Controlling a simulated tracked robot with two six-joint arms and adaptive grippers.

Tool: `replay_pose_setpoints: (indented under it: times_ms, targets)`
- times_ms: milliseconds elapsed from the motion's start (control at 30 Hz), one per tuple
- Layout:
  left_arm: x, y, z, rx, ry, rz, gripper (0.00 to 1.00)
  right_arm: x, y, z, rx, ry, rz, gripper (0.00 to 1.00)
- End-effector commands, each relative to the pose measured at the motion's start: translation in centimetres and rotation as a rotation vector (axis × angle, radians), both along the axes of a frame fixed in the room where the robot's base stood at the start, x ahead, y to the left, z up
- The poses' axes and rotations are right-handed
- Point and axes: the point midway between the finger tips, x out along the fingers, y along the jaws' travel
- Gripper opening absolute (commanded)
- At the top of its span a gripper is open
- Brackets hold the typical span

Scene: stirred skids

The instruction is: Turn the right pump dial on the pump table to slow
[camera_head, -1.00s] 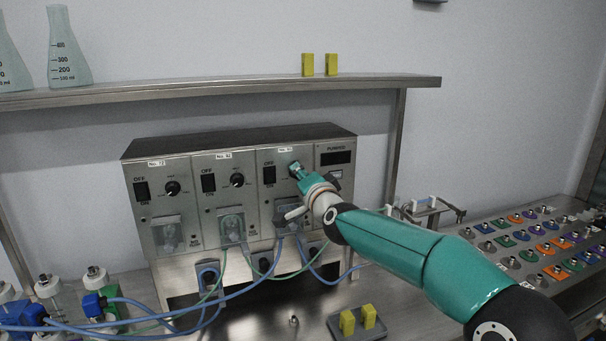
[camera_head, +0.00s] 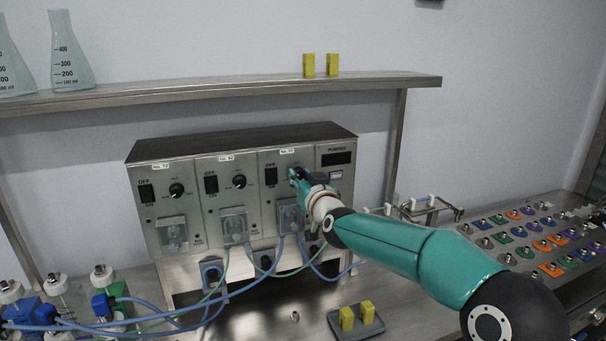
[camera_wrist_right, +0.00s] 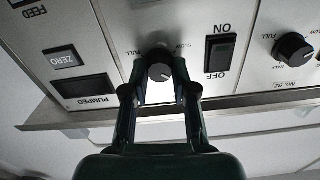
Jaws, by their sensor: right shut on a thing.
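The pump unit (camera_head: 217,187) is a metal box with three panels side by side, each with a black switch and a dial. The right pump dial (camera_wrist_right: 160,71) is a round black knob with a light pointer line, between the words FULL and SLOW in the right wrist view. My right gripper (camera_head: 297,175) reaches the rightmost panel and hides most of that dial in the head view. In the right wrist view its two fingers (camera_wrist_right: 158,82) are closed on the dial's sides. My left gripper is not in view.
Blue and green tubes (camera_head: 225,296) loop in front of the pumps. A small tray (camera_head: 338,331) with yellow blocks lies on the table. A rack of coloured caps (camera_head: 545,245) is at right. A shelf (camera_head: 220,92) with flasks runs above.

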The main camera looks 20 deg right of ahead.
Motion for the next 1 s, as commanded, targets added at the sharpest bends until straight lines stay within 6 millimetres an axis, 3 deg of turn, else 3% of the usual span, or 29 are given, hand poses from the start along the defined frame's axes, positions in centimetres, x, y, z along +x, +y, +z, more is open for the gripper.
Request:
replay_pose_setpoints:
  times_ms: [33,1000]
  targets:
    - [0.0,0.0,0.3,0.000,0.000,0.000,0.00,0.0,0.3,-0.9,-0.045,0.020,0.007,0.00]
    - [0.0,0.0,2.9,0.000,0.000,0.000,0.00,0.0,0.2,-1.1,-0.942,-0.013,0.011,0.00]
